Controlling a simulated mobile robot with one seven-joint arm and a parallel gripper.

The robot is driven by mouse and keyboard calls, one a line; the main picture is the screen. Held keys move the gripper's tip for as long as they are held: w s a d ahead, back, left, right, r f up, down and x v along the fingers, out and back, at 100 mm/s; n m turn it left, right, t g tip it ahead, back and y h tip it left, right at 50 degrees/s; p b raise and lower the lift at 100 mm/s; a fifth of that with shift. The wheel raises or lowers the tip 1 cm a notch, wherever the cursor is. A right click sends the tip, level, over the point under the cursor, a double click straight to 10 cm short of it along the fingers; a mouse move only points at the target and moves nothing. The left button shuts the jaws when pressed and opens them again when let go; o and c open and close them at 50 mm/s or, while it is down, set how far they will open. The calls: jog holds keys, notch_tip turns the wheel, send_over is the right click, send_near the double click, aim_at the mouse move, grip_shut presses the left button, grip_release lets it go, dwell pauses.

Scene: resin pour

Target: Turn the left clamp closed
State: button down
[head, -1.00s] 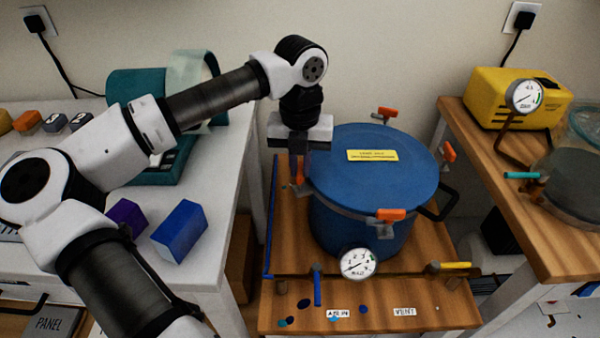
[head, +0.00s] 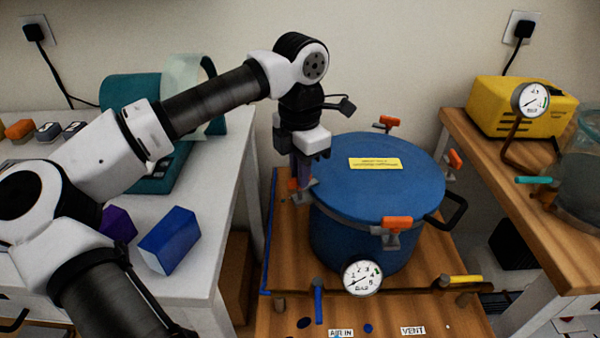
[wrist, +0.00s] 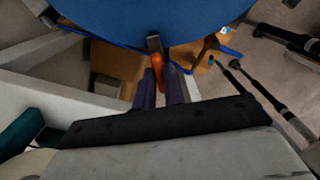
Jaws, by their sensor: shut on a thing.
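The blue pressure pot (head: 372,190) stands on a wooden stand, its blue lid on and orange-handled clamps around its rim. The left clamp (head: 306,192) is on the pot's left side, mostly hidden by my fingers in the head view. In the wrist view its orange handle (wrist: 157,62) shows between my fingertips. My gripper (head: 301,178) points down at the pot's left rim and is shut on this handle. It also shows in the wrist view (wrist: 161,84). The front clamp (head: 397,224), right clamp (head: 455,160) and back clamp (head: 388,123) stand apart from my gripper.
A pressure gauge (head: 362,278), a blue valve lever (head: 319,300) and a yellow lever (head: 462,281) sit at the pot's front. A white bench (head: 215,240) with blue and purple blocks is at left. A wooden bench (head: 510,200) with a yellow pump (head: 490,108) is at right.

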jog(key=shift+m, duration=0.9)
jog(key=c, duration=1.5)
grip_release()
jog(key=shift+r, duration=0.15)
notch_tip(320, 180, up, 14)
jog(key=shift+f, duration=0.2)
